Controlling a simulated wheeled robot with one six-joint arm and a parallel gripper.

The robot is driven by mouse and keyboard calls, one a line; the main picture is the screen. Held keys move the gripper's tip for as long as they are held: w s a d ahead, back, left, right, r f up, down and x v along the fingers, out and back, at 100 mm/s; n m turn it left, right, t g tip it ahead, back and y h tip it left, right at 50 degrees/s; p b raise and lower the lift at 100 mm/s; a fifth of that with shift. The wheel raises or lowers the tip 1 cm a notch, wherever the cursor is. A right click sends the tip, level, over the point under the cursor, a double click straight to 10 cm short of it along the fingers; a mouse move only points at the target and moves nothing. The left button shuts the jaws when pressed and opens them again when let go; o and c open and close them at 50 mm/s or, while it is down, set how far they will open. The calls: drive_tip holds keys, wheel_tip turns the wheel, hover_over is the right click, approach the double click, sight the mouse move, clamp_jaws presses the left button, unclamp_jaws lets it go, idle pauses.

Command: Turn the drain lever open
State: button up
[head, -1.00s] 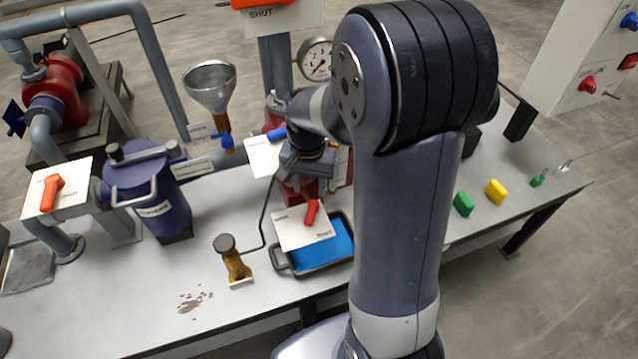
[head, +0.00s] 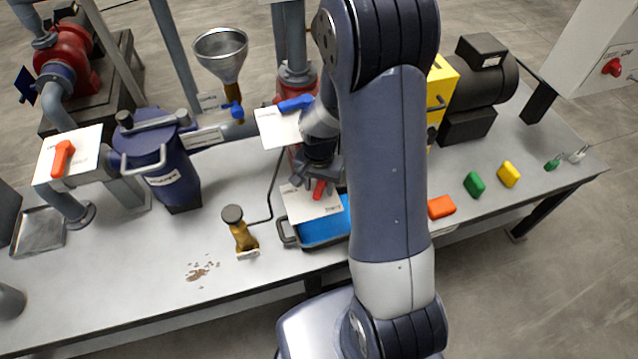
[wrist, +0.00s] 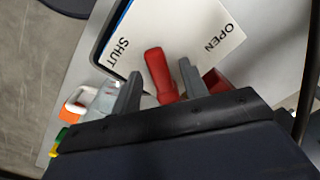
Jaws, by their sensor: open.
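The red drain lever (head: 319,189) sits on a white plate (head: 308,207) above a blue tray (head: 318,231). In the wrist view the lever (wrist: 158,72) stands between my two open fingers, and its free end points at the plate's edge between the words SHUT and OPEN, somewhat nearer the middle. My gripper (wrist: 160,85) is open, with one finger on each side of the lever and a gap showing on both sides. In the head view my gripper (head: 312,178) is just above the lever, and my arm hides part of the tray.
A blue lever (head: 295,103) on another white plate is just behind my gripper. A brass fitting (head: 240,233) stands left of the tray. A funnel (head: 221,50) and a blue filter pot (head: 158,165) stand further left. Coloured blocks (head: 474,184) lie at the right.

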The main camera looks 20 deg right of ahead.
drive_tip(key=shift+c, duration=0.5)
clamp_jaws()
drive_tip(key=shift+a+m, duration=0.1)
drive_tip(key=shift+m, duration=0.2)
drive_tip(key=shift+w+a+m+b, duration=0.25)
drive_tip(key=shift+w+m+b, duration=0.2)
drive_tip(key=shift+m, duration=1.3)
drive_tip(key=shift+w+a+m+b, duration=0.2)
drive_tip(key=shift+w+m+b, duration=0.3)
drive_tip(key=shift+m, duration=1.3)
drive_tip(key=shift+w+a+m+b, duration=0.25)
drive_tip(key=shift+w+m, duration=0.35)
drive_tip(key=shift+m, duration=1.15)
